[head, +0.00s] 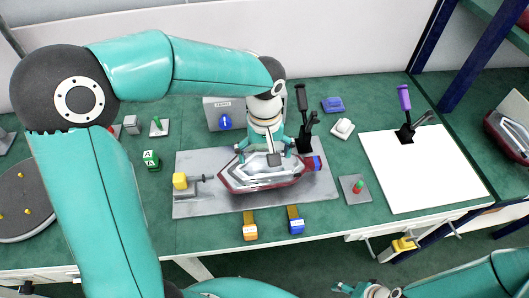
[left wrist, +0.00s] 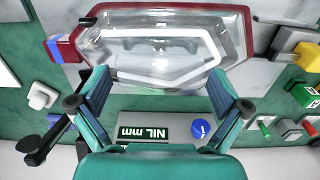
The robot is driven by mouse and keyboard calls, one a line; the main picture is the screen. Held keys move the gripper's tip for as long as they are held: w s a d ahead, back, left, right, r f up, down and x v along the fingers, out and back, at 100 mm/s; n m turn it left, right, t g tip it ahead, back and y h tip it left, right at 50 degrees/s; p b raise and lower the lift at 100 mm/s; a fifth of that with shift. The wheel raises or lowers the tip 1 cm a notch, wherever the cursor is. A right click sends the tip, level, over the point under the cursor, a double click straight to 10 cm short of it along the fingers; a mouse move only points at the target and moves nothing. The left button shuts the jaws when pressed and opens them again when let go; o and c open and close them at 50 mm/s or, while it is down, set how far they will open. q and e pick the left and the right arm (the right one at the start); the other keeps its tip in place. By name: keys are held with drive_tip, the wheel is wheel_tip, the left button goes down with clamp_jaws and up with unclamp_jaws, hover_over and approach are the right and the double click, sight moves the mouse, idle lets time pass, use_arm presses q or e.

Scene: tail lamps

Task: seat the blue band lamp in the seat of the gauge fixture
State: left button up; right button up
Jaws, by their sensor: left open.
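The blue band lamp (head: 262,180), clear with a red rim, lies over the grey plate of the gauge fixture (head: 200,209). Its blue band (head: 317,162) is at the right end; the lamp also fills the top of the left wrist view (left wrist: 165,70). The seat under the lamp is hidden, so I cannot tell whether it is fully down. My left gripper (head: 268,147) is at the lamp's far edge, its fingers (left wrist: 160,100) spread wide and holding nothing. My right gripper (head: 345,288) is only partly in view at the bottom edge, away from the lamp.
A grey display (left wrist: 160,129) reading "NIL mm" stands behind. Black-handled clamp (head: 303,125), purple-handled clamp (head: 405,115) and white sheet (head: 425,170) are to the right. Another lamp (head: 508,135) is at far right.

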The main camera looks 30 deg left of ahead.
use_arm(q)
wheel_tip(320, 180, up, 12)
idle(0.6)
drive_tip(key=shift+f, duration=0.1)
